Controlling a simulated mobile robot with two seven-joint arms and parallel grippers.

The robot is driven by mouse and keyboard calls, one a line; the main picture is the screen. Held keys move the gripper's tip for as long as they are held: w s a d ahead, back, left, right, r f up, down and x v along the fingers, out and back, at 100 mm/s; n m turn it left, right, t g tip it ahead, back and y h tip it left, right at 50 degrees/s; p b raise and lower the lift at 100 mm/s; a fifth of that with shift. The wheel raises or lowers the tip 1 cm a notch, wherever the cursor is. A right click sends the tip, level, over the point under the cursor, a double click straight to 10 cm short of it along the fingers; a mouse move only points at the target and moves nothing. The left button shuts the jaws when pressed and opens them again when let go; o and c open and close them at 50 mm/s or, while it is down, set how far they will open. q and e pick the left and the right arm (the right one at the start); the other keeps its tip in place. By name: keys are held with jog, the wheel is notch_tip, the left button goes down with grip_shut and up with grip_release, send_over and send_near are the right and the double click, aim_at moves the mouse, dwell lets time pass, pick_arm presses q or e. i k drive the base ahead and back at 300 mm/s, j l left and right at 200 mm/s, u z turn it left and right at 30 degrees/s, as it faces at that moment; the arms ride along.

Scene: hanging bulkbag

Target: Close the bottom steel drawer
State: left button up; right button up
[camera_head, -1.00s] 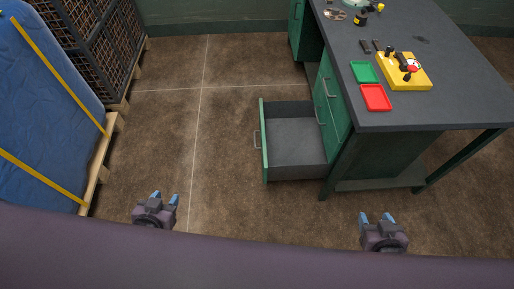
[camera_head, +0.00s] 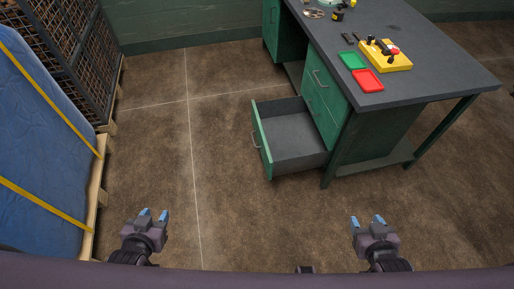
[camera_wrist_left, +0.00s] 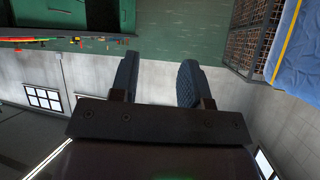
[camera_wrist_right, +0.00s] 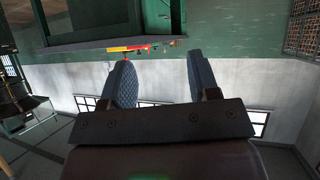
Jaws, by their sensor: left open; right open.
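The bottom steel drawer (camera_head: 297,157) is pulled out from the left side of a green workbench cabinet in the head view. Its green front with a metal handle (camera_head: 255,139) faces left, and its grey inside looks empty. My left gripper (camera_head: 154,214) is open and empty over the floor, to the left of and nearer than the drawer. My right gripper (camera_head: 367,220) is open and empty, nearer than the drawer and to its right. Neither gripper touches the drawer. Both wrist views show open blue-tipped fingers with nothing between them.
The workbench (camera_head: 415,60) carries a green tray (camera_head: 352,60), a red tray (camera_head: 367,80) and a yellow box (camera_head: 391,61). A closed upper drawer (camera_head: 322,95) sits above the open one. A blue wrapped pallet load (camera_head: 40,150) stands at left. The floor between is clear.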

aim_at(290, 140)
jog(key=i+j+z, duration=0.1)
jog(key=i, duration=0.4)
jog(key=i+j+z, duration=0.1)
jog(key=i, duration=0.4)
jog(key=i+j+z, duration=0.1)
jog(key=i, duration=0.4)
